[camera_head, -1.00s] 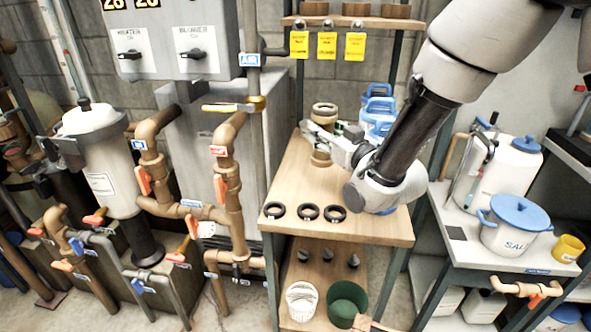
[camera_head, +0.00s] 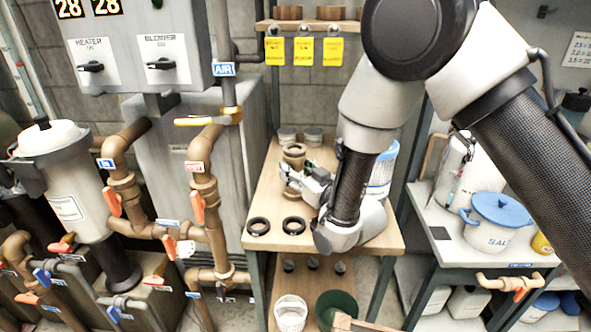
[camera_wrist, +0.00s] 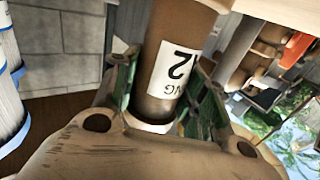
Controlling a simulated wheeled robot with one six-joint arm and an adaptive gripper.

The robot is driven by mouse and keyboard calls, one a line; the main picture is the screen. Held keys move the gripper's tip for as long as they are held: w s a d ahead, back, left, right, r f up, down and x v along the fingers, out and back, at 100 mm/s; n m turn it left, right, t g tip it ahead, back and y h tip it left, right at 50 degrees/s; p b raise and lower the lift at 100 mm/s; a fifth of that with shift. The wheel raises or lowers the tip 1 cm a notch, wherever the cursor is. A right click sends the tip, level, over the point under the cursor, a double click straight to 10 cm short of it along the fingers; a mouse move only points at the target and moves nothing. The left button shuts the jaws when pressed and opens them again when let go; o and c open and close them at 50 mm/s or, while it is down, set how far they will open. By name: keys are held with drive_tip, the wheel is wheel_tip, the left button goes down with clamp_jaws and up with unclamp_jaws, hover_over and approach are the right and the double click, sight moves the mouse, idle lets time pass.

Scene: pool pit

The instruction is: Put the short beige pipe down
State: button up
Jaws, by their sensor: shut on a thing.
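The short beige pipe (camera_head: 293,155) is upright over the rear left part of the wooden bench top (camera_head: 268,193). My gripper (camera_head: 293,172) is shut around it from the right.
Black rings (camera_head: 258,226) lie along the bench's front edge, partly behind my arm. A blue-ended white filter (camera_head: 382,170) stands right of my arm. Yellow tags (camera_head: 304,51) hang from the shelf above.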

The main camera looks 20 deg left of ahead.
drive_tip(key=o, duration=1.3)
drive_tip(key=shift+f, duration=0.1)
drive_tip(key=shift+s+d, duration=0.1)
drive_tip(key=v, duration=1.1)
drive_tip(key=shift+s+d, duration=0.25)
drive_tip(key=shift+d, duration=0.05)
